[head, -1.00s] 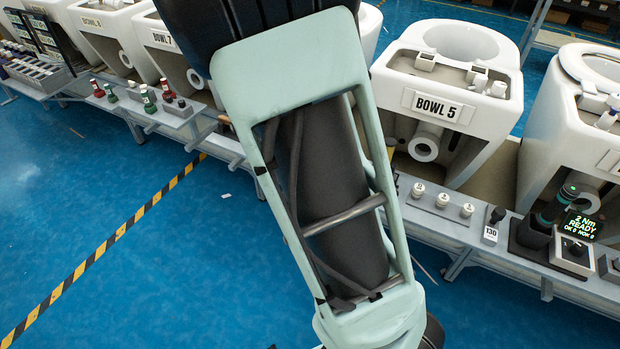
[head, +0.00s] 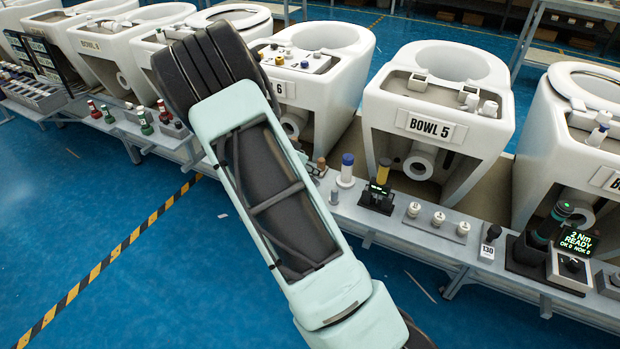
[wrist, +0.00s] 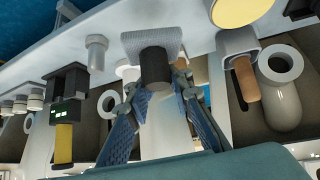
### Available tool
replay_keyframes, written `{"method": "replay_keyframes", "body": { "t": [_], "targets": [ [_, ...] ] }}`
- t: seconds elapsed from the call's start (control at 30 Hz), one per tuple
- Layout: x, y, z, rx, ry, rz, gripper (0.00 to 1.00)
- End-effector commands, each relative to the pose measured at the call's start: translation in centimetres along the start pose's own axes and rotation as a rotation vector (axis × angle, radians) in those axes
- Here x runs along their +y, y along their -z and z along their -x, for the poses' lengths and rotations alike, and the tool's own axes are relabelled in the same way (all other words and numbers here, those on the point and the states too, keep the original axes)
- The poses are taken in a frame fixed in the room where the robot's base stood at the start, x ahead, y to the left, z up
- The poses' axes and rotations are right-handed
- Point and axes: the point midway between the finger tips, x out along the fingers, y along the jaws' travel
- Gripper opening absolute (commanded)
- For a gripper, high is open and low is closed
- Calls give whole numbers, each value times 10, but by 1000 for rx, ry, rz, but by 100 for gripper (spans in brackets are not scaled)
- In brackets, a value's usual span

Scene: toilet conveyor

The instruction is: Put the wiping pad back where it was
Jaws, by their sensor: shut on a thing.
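The wiping pad (wrist: 135,42) appears as a grey block with a short dark round handle in the wrist view. My gripper (wrist: 156,78) has its two blue fingers closed at either side of that dark handle. The pad is over or against the pale bench ledge; I cannot tell whether it touches it. In the head view, my arm hides the gripper and the pad.
A second grey block with a brown handle (wrist: 246,80) is close on the right in the wrist view. In the head view, a blue-capped white bottle (head: 346,170), a black display stand (head: 376,199) and several white knobs (head: 438,219) line the ledge. The bowl 5 (head: 436,125) stands behind.

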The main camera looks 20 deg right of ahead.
Motion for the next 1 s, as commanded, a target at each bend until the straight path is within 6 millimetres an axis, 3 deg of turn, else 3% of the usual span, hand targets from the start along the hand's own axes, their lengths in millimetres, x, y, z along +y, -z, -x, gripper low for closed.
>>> {"method": "replay_keyframes", "body": {
  "t": [0.17,0.37,0.8,0.83,1.0],
  "targets": [
    [-7,-4,-10,0,-1,0,0],
    [-7,-23,-29,0,-2,2,0],
    [-8,-26,-32,1,0,0,0],
    [-8,-26,-31,0,0,0,21],
    [-8,-25,-31,0,0,0,38]
  ]
}}
